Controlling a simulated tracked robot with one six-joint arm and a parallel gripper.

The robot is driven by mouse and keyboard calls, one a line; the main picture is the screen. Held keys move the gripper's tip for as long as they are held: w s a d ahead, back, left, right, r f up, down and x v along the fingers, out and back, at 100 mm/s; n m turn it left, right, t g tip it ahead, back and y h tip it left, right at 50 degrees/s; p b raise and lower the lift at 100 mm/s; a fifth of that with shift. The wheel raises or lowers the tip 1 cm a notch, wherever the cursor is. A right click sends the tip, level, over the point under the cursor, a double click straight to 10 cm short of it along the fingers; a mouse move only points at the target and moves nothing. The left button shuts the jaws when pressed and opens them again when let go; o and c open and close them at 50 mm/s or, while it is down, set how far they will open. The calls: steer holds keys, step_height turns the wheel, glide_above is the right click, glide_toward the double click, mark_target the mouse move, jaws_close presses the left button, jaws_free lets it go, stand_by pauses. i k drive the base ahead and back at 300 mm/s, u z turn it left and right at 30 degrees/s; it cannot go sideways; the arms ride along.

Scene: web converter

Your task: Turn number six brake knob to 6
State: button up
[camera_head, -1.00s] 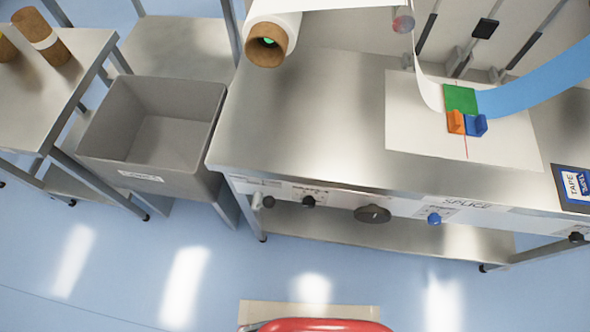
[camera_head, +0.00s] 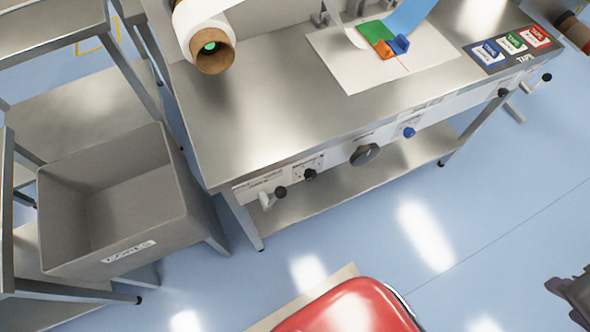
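A row of knobs runs along the front panel (camera_head: 335,153) of the steel bench. From left they are a black knob (camera_head: 281,192), a second black knob (camera_head: 310,174), a large dark knob (camera_head: 364,155), a blue knob (camera_head: 409,132), and black knobs (camera_head: 503,92) and (camera_head: 547,77) at the far right. Their labels and settings are too small to read, so I cannot tell which is brake knob six. A dark grey part (camera_head: 574,298), apparently my gripper, is cut off at the lower right edge, far from the knobs. Its fingers are not clear.
A grey bin (camera_head: 110,190) stands left of the bench. A red padded seat (camera_head: 350,308) stands in front, at the bottom. A web roll (camera_head: 212,48) overhangs the bench's left end. Blue floor lies clear between the bench and the dark part.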

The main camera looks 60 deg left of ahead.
mark_target(310, 175)
steer(key=u, duration=0.05)
steer(key=k, duration=1.45)
steer(key=u, duration=1.7)
steer(key=i, duration=1)
